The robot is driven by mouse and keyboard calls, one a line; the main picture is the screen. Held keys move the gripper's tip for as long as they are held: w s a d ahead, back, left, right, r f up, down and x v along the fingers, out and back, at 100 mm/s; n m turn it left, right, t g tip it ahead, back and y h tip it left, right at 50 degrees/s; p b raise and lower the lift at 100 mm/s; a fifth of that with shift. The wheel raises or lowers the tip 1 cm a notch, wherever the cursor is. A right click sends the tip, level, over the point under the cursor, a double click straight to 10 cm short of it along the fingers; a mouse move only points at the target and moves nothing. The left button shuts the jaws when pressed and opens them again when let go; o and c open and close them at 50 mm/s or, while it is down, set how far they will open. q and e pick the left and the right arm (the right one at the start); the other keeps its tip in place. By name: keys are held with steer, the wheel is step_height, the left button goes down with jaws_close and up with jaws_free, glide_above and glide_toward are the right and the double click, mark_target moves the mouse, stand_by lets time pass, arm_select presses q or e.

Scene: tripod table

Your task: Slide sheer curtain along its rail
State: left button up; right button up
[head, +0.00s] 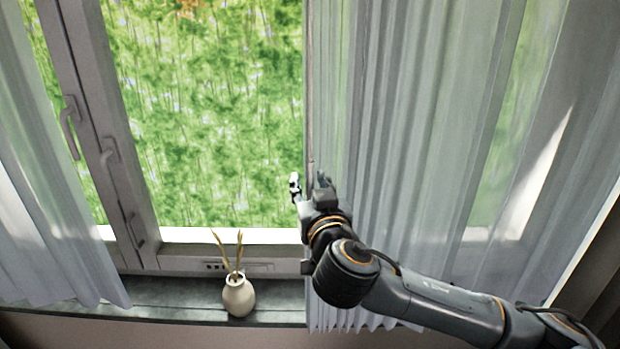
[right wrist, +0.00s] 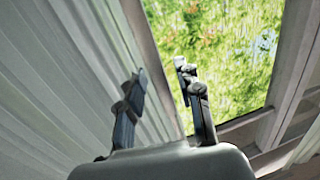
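The sheer curtain (head: 400,110) hangs in pale, see-through folds over the right part of the window; it fills the left of the right wrist view (right wrist: 60,70). My right gripper (head: 309,182) is at the curtain's left edge, low on the window. Its fingers are apart. In the right wrist view, my right gripper (right wrist: 161,72) has one finger over the curtain side and the other against the open window side, with the curtain's edge between them. I cannot tell whether either finger touches the fabric. The rail is out of view. My left gripper is not in view.
A cream vase (head: 238,296) with dry stems stands on the dark windowsill (head: 170,300), left of my right gripper. Another sheer panel (head: 40,210) hangs at the far left beside the window frame (head: 100,110) with its handles. The glass between the panels is uncovered.

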steer(key=shift+w, duration=0.1)
jaws_close()
steer(key=shift+f, duration=0.15)
steer(key=d+b, duration=0.2)
steer(key=d, duration=1.2)
steer(key=shift+d+f, duration=0.2)
steer(key=shift+d, duration=0.05)
steer(key=shift+w, duration=0.1)
